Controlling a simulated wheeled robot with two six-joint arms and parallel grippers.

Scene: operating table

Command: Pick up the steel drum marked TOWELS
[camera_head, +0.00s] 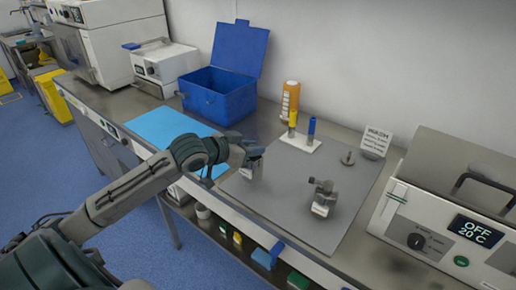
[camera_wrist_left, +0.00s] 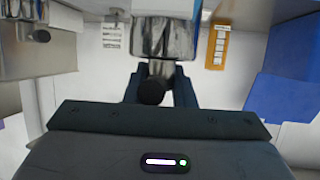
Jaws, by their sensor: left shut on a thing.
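My left gripper (camera_head: 253,161) is over the left part of the grey mat (camera_head: 290,210), shut on a small steel-coloured piece. In the left wrist view this piece (camera_wrist_left: 163,40) has a shiny, clear-looking body and a narrower metal neck between the fingers, with a dark round end. In the head view the gripper mostly hides it, and I cannot tell whether it touches the mat. I can read no TOWELS marking in either view, and no steel drum can be made out for certain. My right gripper is not in view.
A similar small metal fitting (camera_head: 322,198) stands on the mat. Behind are a small knobbed piece (camera_head: 347,158), a white rack (camera_head: 297,142), an orange bottle (camera_head: 290,100) and a sign (camera_head: 376,139). An open blue box (camera_head: 215,98) stands behind left; a water bath (camera_head: 430,235) stands right.

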